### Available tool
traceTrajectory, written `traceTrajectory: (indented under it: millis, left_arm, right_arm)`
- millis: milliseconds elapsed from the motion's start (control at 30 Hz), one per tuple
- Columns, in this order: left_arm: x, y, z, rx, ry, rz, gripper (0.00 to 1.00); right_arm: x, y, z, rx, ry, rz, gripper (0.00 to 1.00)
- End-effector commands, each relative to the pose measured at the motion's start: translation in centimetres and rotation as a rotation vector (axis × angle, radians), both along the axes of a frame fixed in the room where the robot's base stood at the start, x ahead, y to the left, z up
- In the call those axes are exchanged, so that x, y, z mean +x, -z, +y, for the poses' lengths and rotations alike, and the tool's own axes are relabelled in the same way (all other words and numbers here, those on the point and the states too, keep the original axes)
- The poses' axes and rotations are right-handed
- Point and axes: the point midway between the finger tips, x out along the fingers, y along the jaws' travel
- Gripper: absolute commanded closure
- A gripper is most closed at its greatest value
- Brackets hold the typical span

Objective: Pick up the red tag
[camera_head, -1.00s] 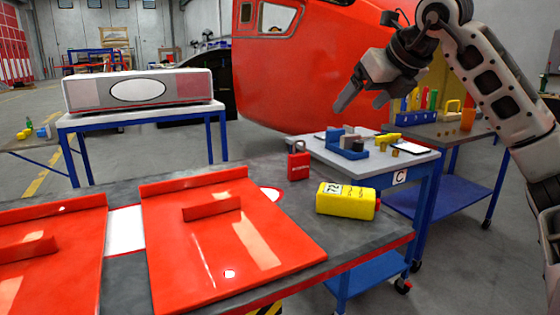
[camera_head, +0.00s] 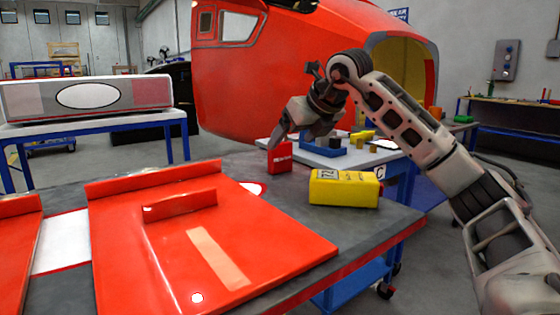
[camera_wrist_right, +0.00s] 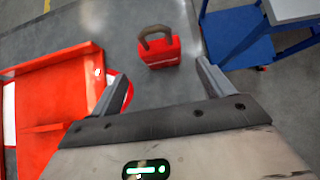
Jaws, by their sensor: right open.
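The red tag (camera_head: 280,157) is a small red padlock-shaped block standing on the dark grey table. My left gripper is not in view.
A yellow box (camera_head: 343,188) stands on the table right of the tag. A large red panel (camera_head: 130,235) with a raised handle lies to the left. A white-topped trolley (camera_head: 258,142) with blue parts stands behind the table.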

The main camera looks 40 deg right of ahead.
Motion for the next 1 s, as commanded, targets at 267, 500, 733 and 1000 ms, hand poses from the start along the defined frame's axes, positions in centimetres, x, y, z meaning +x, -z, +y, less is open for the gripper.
traceTrajectory:
  millis: [267,500,733,1000]
  left_arm:
    - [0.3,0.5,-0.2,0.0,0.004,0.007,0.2]
    - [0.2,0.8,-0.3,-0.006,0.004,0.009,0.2]
    - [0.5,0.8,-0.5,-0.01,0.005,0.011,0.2]
    - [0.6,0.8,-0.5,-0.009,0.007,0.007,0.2]
  right_arm:
    - [1.8,1.7,-0.2,0.0,0.0,-0.001,0.2]
    - [4.6,3.7,-0.7,0.001,-0.001,0.001,0.2]
    - [5.6,4.7,-0.9,-0.001,0.001,-0.002,0.2]
    - [5.6,4.7,-0.9,-0.001,0.001,-0.001,0.48]
